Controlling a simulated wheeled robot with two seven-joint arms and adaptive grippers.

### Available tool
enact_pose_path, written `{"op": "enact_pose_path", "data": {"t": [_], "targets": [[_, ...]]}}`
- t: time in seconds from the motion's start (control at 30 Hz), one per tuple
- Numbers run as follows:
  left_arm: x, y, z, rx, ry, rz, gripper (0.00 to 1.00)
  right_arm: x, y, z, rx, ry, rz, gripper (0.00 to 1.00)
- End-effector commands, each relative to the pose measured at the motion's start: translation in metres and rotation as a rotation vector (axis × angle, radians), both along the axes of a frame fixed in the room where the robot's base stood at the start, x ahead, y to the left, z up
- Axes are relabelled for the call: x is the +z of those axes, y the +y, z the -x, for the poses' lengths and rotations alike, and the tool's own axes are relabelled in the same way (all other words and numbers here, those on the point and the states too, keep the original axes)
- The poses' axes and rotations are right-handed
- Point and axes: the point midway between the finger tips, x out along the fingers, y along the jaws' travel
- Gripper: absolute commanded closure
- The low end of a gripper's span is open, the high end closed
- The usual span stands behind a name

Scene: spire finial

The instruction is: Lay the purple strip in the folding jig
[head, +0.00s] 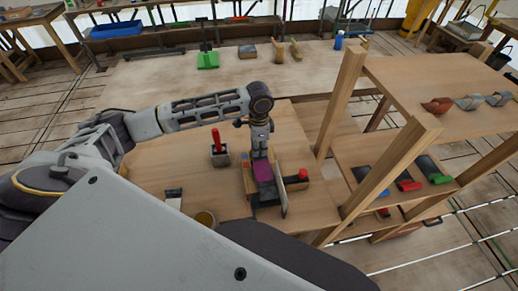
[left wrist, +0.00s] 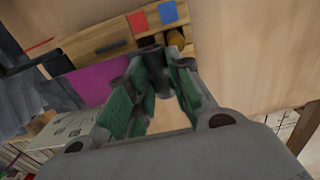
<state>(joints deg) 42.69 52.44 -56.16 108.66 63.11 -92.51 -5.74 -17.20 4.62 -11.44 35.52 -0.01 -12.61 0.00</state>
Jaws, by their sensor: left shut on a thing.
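My right gripper is not in view.
A wooden block with a red knob (head: 303,174) stands close right of the plate. Wooden shelf posts (head: 340,100) rise at the right.

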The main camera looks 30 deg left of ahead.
Motion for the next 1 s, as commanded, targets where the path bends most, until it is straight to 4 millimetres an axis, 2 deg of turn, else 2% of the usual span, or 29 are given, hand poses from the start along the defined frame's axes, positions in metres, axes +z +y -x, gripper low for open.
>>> {"op": "enact_pose_path", "data": {"t": [0.13,1.0], "targets": [[-0.01,0.0,0.0,-0.001,0.0,0.0,1.0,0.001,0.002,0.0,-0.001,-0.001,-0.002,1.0],[-0.023,0.0,0.002,0.0,0.004,-0.001,1.0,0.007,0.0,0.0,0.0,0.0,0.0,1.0]]}}
